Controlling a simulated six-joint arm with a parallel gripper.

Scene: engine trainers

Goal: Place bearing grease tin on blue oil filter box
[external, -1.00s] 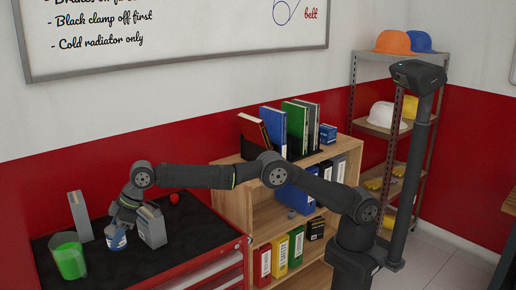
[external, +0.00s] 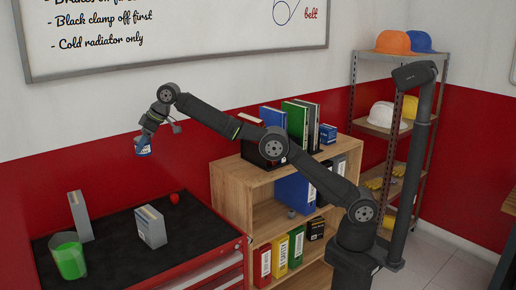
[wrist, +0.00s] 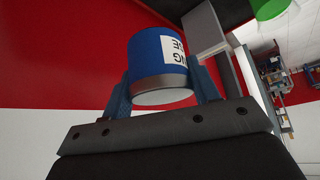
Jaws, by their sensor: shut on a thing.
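The bearing grease tin (external: 143,152) is blue with a white label. My gripper (external: 144,144) is shut on it and holds it in the air above the black-topped red cart. In the wrist view the tin (wrist: 158,55) sits between the two fingers, with a silver rim and pale end facing the camera. A small blue box (external: 328,133), which looks like the blue oil filter box, stands on top of the wooden shelf at its right end. It is well to the right of my gripper and apart from it.
Upright books and binders (external: 298,124) stand on the wooden shelf (external: 229,172), left of the small blue box.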

